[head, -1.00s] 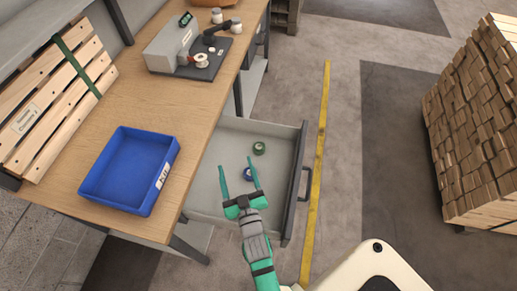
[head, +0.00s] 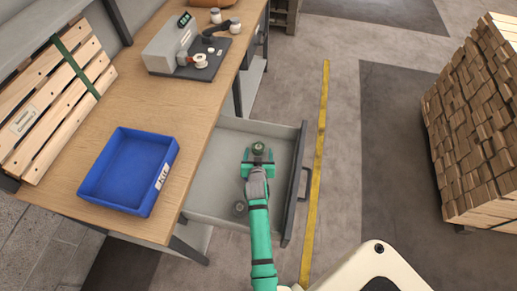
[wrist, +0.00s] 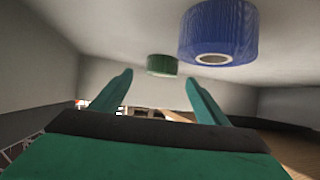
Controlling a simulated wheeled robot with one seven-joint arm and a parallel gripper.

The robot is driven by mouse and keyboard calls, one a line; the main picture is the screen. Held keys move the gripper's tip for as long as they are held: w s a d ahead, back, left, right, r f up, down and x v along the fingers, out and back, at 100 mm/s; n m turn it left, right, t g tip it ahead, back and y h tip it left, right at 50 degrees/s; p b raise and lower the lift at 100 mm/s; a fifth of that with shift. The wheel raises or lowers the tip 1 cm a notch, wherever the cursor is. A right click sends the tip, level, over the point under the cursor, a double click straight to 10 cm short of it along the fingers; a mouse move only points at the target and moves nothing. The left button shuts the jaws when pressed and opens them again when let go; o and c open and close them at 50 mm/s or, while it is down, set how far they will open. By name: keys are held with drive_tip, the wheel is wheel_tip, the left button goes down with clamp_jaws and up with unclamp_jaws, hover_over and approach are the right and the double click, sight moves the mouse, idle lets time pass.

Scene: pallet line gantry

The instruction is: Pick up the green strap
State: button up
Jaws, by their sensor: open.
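The green strap roll (head: 258,149) lies in the open drawer below the bench. My gripper (head: 258,154) is over the drawer, open and empty, with a finger to either side of the green roll in the head view. In the wrist view the green roll (wrist: 162,66) shows between and beyond the fingertips (wrist: 159,78); I see no contact. A blue strap roll (wrist: 218,32) is larger and nearer in the wrist view, to the right.
The grey drawer (head: 215,190) has raised walls around my gripper. A blue bin (head: 112,200), a slatted panel with a green band (head: 75,65) and a grey device (head: 172,48) are on the wooden bench (head: 150,105). A wood stack (head: 475,130) stands right.

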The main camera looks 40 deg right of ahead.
sight(258, 147)
drive_tip(key=shift+x, duration=2.75)
drive_tip(key=shift+a+r, duration=0.1)
drive_tip(key=c, duration=1.2)
